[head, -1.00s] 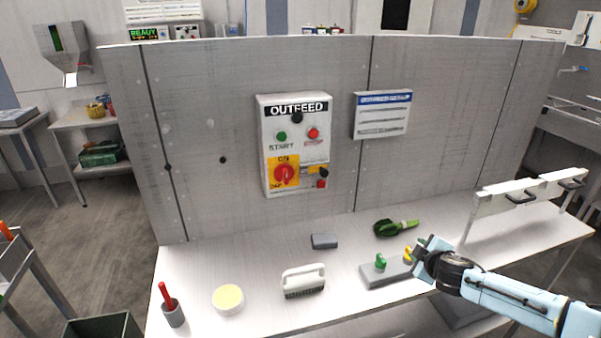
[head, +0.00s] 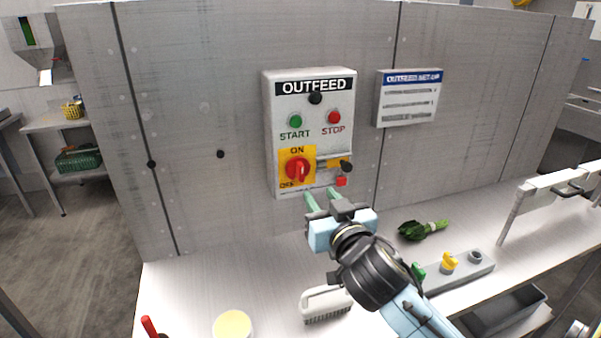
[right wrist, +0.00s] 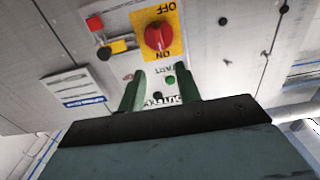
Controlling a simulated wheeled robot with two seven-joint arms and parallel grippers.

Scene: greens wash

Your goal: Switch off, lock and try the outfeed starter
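The outfeed starter (head: 310,90) is a white box on the grey panel, with a green START button (head: 295,121), a red STOP button (head: 334,118) and a black knob above them. Its red rotary switch (head: 298,169) sits on a yellow ON/OFF plate, its handle looking roughly upright towards ON; it also shows in the right wrist view (right wrist: 158,36). Beside it are a yellow piece, a black knob (head: 346,166) and a small red part (head: 341,181). My right gripper (head: 322,195) is open and empty, just below and in front of the box. My left gripper is out of view.
A white sign (head: 409,97) hangs right of the box. On the bench lie a brush (head: 325,304), a round yellow-topped tub (head: 232,325), green leaves (head: 423,229) and a grey block (head: 465,275) with green and yellow pieces. A white rail (head: 548,190) stands at right.

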